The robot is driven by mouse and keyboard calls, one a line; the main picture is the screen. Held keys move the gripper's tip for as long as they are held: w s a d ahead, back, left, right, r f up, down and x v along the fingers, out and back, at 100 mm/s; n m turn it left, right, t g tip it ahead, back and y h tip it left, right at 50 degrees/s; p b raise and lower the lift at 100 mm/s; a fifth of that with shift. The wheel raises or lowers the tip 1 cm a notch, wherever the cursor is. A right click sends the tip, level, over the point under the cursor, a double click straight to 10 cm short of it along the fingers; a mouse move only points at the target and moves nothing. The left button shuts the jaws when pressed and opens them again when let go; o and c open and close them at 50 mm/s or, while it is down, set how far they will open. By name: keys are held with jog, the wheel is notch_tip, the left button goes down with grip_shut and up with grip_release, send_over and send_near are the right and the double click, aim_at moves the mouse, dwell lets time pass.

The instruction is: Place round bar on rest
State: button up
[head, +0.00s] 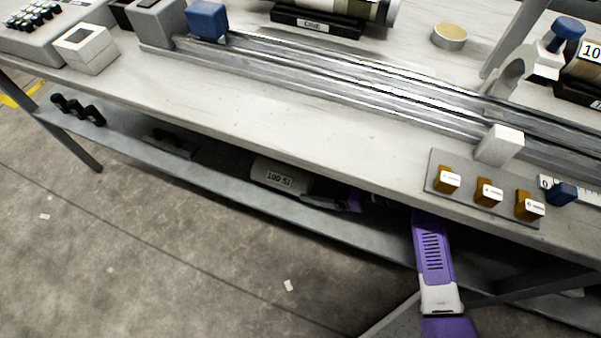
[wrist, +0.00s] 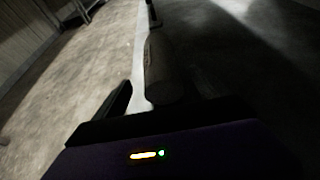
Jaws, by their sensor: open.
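A pale round bar (head: 281,177) with a label reading "100 SJ" lies on the lower shelf under the bench. In the wrist view a grey cylinder (wrist: 160,66), apparently this bar, lies end-on in front of my gripper (wrist: 166,84). The two dark fingers are apart, one on each side of the cylinder's near end; I cannot tell whether they touch it. In the head view my gripper (head: 340,203) is partly hidden in shadow beside the bar's right end. A low dark block (head: 170,143), possibly a rest, sits on the shelf to the left.
The shelf edge (head: 200,180) and bench top (head: 270,115) bound the space around my arm. Black stands (head: 317,25) on the bench carry other cylinders. Metal rails, a plate of orange blocks (head: 487,191) and several small black items (head: 78,108) are nearby.

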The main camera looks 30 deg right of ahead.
jog(key=shift+v, duration=1.4)
jog(key=shift+w+d+n, duration=0.15)
jog(key=shift+d+n, duration=0.05)
jog(key=shift+n, duration=0.1)
jog(key=w+d+n+t+h, duration=0.1)
jog(key=d+n+t+h, duration=0.1)
jog(key=d+n+h, duration=0.4)
jog(key=s+d+r+n+h, duration=0.1)
jog(key=s+r+n+h, duration=0.2)
jog(key=s+n+h, duration=0.35)
jog(key=s+a+r+n+t+y+p, duration=0.1)
jog(key=s+a+r+n+y, duration=0.1)
jog(key=s+a+r+n, duration=0.4)
jog(key=s+a+r+n+y, duration=0.1)
jog(key=s+a+r+n, duration=0.2)
jog(key=s+n, duration=0.35)
jog(key=s+a+r+n+t+y+p, duration=0.1)
jog(key=s+a+r+n+y, duration=0.15)
jog(key=s+a+r, duration=0.4)
notch_tip(320, 180, up, 17)
jog(key=s+d+p, duration=0.1)
jog(key=p, duration=1.8)
jog(key=shift+s+d+n+h, duration=0.25)
jog(key=shift+d+n+h, duration=0.05)
jog(key=shift+n+h, duration=0.1)
